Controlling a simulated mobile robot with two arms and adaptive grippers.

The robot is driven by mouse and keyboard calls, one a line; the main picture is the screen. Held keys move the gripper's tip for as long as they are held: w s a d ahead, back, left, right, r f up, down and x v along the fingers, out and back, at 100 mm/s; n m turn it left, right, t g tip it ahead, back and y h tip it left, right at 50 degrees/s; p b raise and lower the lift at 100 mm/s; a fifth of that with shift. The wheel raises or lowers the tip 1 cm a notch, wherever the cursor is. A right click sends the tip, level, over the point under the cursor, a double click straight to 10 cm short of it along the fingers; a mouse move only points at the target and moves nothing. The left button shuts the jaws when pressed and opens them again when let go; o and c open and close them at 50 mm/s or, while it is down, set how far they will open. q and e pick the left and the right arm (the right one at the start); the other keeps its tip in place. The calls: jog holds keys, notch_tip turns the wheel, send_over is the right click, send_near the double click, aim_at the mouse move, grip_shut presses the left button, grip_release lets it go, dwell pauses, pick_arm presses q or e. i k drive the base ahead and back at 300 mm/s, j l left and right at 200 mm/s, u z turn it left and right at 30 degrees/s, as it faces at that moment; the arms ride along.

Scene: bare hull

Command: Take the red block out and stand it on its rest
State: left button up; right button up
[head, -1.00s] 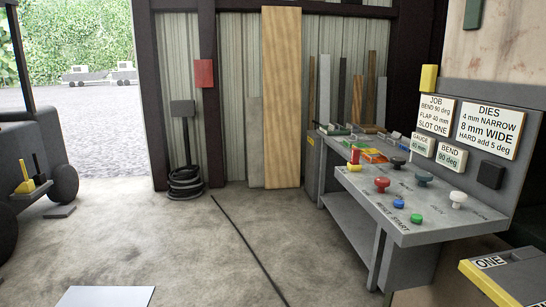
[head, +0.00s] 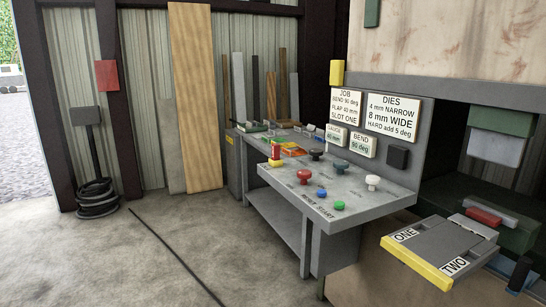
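Two red pieces could be the block. One small red upright piece (head: 276,153) stands on a yellow base (head: 276,163) at the left edge of the sloping control desk. A red bar-shaped block (head: 483,216) lies at the right, behind the grey tray with a yellow front edge (head: 415,262) marked ONE and TWO. I cannot tell which one is the block, nor pick out its rest. Neither of my grippers shows in the head view.
The control desk (head: 325,208) carries several coloured knobs, with job and die signs behind. A dark opening with a green part (head: 502,121) is at the right. A dark upright piece (head: 519,274) stands at the lower right. Bare concrete floor (head: 110,260) lies at the left.

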aim_at(275, 148)
jog(key=i+j+z, duration=0.1)
jog(key=i+j, duration=0.6)
jog(key=j, duration=0.2)
jog(key=i+j+z, duration=0.15)
jog(key=i+j, duration=0.2)
jog(key=j, duration=0.05)
